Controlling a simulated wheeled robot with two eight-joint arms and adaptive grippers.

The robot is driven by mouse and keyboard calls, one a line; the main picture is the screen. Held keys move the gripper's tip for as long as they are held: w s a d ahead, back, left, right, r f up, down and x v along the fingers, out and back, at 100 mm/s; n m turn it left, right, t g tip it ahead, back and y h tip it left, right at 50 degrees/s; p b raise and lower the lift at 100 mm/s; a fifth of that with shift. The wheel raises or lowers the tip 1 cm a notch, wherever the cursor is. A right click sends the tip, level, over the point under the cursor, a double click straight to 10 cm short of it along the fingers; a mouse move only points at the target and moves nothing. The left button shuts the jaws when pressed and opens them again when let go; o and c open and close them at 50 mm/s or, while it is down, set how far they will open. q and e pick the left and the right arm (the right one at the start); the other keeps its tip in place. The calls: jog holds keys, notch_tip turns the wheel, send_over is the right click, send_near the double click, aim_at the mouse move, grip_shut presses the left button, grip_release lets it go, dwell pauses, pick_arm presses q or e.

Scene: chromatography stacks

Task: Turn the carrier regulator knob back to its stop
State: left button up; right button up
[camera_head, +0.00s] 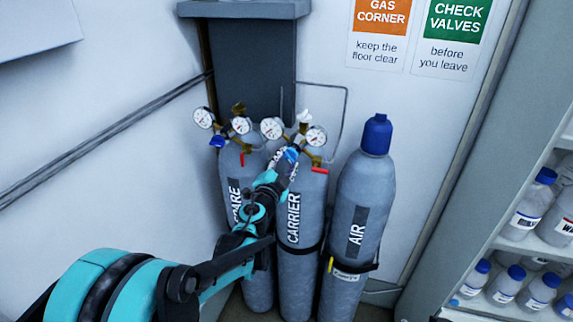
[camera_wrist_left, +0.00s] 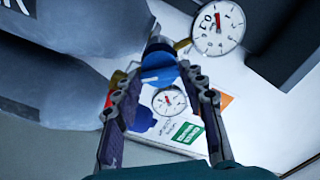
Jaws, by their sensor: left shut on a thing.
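The carrier cylinder (camera_head: 310,240) stands upright in the middle of the row. Its brass regulator has two round white gauges (camera_head: 271,128). The blue carrier regulator knob (camera_head: 291,154) is at the front of the regulator; it also shows in the left wrist view (camera_wrist_left: 158,66), with a pale line on its face. My left gripper (camera_head: 284,161) reaches up from the lower left. In the left wrist view its two fingers (camera_wrist_left: 159,80) are on either side of the knob, shut on it. A gauge (camera_wrist_left: 218,28) shows just beyond the fingers. My right gripper is not in view.
The spare cylinder (camera_head: 258,285), with its own blue knob (camera_head: 217,141), stands left, partly behind my arm. The air cylinder (camera_head: 365,190), blue-capped, stands right. A red lever (camera_head: 320,170) sits just right of the held knob. Shelves of bottles (camera_head: 530,205) line the right edge.

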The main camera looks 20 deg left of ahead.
pick_arm(q)
jog(key=n+b, duration=0.1)
jog(key=n, duration=0.4)
jog(key=shift+f+n, duration=0.1)
jog(key=shift+n, duration=0.2)
jog(key=n, duration=0.4)
jog(key=shift+n+b, duration=0.3)
jog(key=shift+b, duration=0.1)
jog(key=o, duration=1.2)
jog(key=shift+c, duration=0.2)
jog(key=shift+s, duration=0.1)
jog(key=s, duration=1.2)
jog(key=shift+a, duration=0.2)
